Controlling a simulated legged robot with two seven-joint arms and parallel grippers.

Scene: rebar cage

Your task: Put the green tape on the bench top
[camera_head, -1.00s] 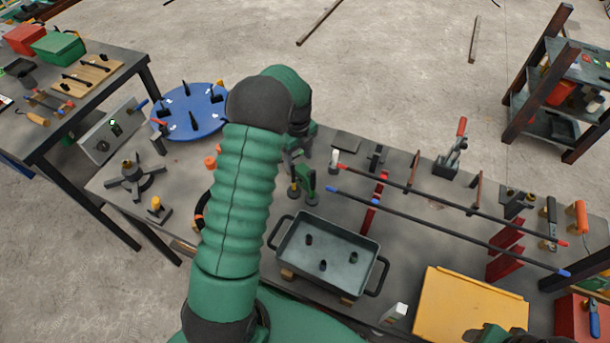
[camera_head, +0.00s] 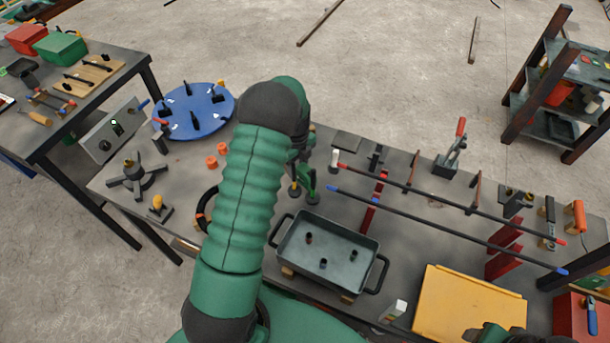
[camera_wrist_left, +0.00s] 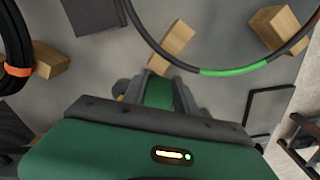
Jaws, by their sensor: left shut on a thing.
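My left arm reaches over the bench top (camera_head: 400,190), and its forearm hides part of the bench. My left gripper (camera_head: 304,188) is beyond the elbow, behind the grey tray, low over the bench. It is shut on a green piece, which looks like the green tape (camera_wrist_left: 159,93), between the fingers in the left wrist view. The gripper itself shows in the left wrist view (camera_wrist_left: 160,103). I cannot tell whether the tape touches the bench.
A grey tray (camera_head: 285,243) with small dark pieces stands in front. Two long dark rods (camera_head: 440,225) cross the bench to the right. A blue round plate (camera_head: 212,108) and orange rolls (camera_head: 222,148) are to the left. A yellow board (camera_head: 470,305) lies at front right.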

